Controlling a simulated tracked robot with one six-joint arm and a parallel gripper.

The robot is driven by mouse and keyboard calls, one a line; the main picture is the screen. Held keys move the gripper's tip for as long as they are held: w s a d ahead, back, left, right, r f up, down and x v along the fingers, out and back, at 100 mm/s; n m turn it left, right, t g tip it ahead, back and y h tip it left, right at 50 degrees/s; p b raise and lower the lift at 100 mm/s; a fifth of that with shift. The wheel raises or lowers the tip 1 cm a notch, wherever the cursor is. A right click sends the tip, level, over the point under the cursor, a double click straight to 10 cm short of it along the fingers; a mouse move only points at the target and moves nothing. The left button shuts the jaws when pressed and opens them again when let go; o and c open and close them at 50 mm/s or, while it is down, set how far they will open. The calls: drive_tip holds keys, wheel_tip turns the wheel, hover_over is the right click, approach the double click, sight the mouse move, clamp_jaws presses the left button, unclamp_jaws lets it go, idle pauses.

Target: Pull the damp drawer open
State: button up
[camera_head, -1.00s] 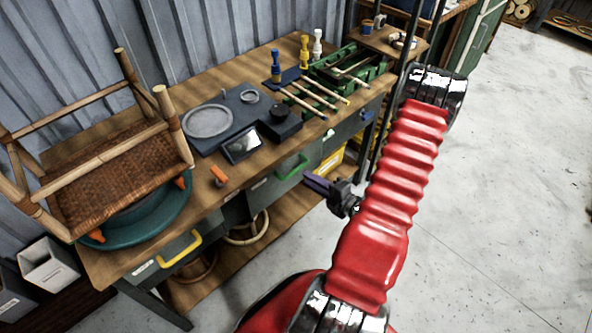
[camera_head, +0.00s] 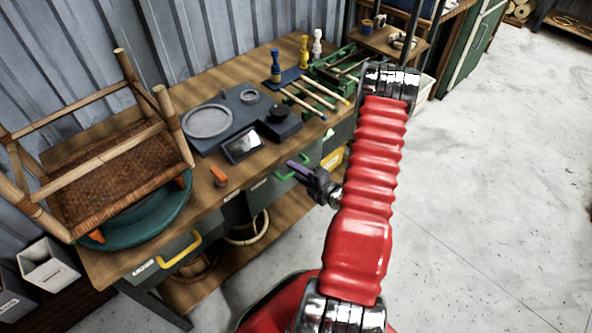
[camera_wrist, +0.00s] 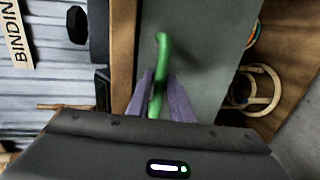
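Drawers with yellow (camera_head: 181,250) and green handles show under the workbench front. Their labels are too small to read, so I cannot tell which is the damp one. My gripper (camera_head: 293,168) is in front of the grey drawer with the green handle (camera_head: 279,174). In the wrist view my two purple fingers (camera_wrist: 160,78) stand on either side of the green handle (camera_wrist: 162,50), with small gaps beside it. My gripper is open around the handle. The grey drawer front (camera_wrist: 205,55) looks flush with the bench.
The workbench top (camera_head: 255,165) holds a rattan stool (camera_head: 110,175) on a teal basin, a dark device with round plates, and brushes by a green rack. Rattan coils (camera_head: 247,232) lie on the shelf below. The floor (camera_head: 480,180) at right is clear.

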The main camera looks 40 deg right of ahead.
drive_tip(key=shift+c, duration=0.2)
clamp_jaws()
drive_tip(key=shift+s+d+f, duration=0.1)
